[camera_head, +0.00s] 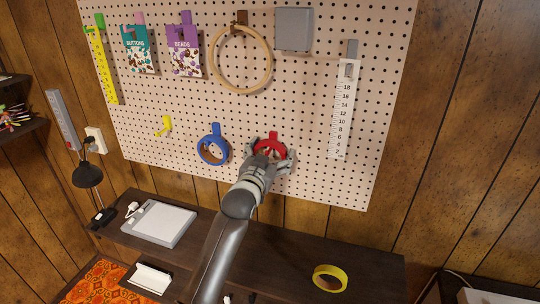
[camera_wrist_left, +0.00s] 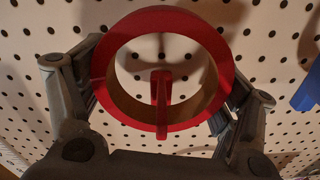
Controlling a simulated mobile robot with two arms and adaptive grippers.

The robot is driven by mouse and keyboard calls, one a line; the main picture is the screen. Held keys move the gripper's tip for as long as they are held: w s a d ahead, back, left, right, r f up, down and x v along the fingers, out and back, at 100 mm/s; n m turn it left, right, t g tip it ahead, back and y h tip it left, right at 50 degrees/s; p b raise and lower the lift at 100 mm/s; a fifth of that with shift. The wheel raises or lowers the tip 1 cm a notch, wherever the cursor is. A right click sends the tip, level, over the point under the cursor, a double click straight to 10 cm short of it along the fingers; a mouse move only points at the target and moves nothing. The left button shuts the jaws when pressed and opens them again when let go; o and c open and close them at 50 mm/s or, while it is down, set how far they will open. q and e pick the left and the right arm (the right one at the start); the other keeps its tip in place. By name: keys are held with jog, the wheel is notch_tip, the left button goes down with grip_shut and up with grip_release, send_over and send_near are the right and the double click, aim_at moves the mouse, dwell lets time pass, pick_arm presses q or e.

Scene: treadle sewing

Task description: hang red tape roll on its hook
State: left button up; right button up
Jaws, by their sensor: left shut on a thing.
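The red tape roll (camera_head: 270,143) is at the pegboard, right of the blue roll, and my left gripper (camera_head: 270,155) is shut on it. In the left wrist view the fingers press the roll (camera_wrist_left: 165,22) from both sides. The red hook (camera_wrist_left: 162,100) shows inside the roll's opening, and its near end overlaps the roll's lower rim. The roll appears to be around the hook; whether it rests on it I cannot tell. In the head view the gripper and roll mostly hide the hook. My right gripper is not in view.
On the pegboard (camera_head: 290,100) a blue roll (camera_head: 212,150) hangs close on the left, with an empty yellow hook (camera_head: 164,126) farther left. A wooden hoop (camera_head: 241,90) hangs above, a white ruler (camera_head: 342,110) to the right. A yellow roll (camera_head: 330,279) lies on the dark table (camera_head: 280,255).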

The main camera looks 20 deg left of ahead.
pick_arm(q)
jog(key=shift+f+b, duration=0.4)
jog(key=shift+f, duration=0.4)
dwell(0.5)
jog(key=o, duration=0.9)
jog(key=shift+s, duration=0.1)
jog(key=s, duration=1.1)
jog(key=shift+s+a, duration=0.25)
jog(key=shift+s, duration=0.15)
